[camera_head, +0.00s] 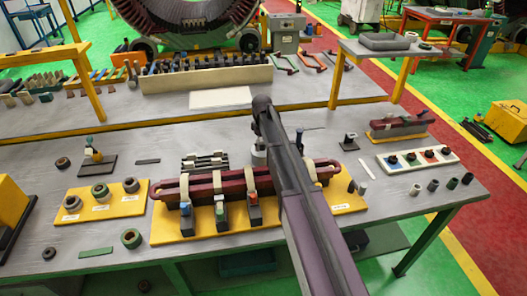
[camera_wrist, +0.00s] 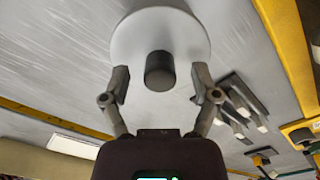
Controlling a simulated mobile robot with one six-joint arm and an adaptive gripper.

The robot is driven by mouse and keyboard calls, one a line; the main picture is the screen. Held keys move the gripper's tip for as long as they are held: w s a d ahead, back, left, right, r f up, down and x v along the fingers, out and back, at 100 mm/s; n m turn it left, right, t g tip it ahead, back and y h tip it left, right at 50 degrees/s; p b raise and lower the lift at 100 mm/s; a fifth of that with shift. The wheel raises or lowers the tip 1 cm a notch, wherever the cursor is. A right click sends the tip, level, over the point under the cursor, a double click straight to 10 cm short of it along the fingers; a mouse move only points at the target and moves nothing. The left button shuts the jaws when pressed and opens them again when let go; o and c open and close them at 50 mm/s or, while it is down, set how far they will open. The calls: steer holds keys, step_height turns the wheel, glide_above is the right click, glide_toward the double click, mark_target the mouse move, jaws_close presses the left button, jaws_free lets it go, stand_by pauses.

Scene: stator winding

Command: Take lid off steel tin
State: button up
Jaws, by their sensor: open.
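The steel tin (camera_head: 258,158) stands on the near grey workbench, just behind the red coil. In the head view it is mostly hidden behind my arm. In the wrist view its round pale grey lid (camera_wrist: 190,32) shows from above, with a dark cylindrical knob (camera_wrist: 160,68) at its middle. My gripper (camera_wrist: 160,84) is open over the lid. One finger is on each side of the knob, with a clear gap to it on both sides. The lid hides the tin's body in the wrist view. My gripper's fingers cannot be made out in the head view.
The long red coil (camera_head: 207,187) on its yellow base lies in front of the tin. A small dark rack (camera_head: 205,161) stands to the left. A yellow board with rings (camera_head: 101,200) and a white board with colored knobs (camera_head: 418,159) lie farther out.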

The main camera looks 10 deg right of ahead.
mark_target(262, 143)
stand_by(0.4)
jaws_close()
steer(key=shift+r, duration=0.2)
step_height(262, 143, up, 10)
steer(key=p, duration=1)
steer(key=shift+f, duration=0.15)
stand_by(0.6)
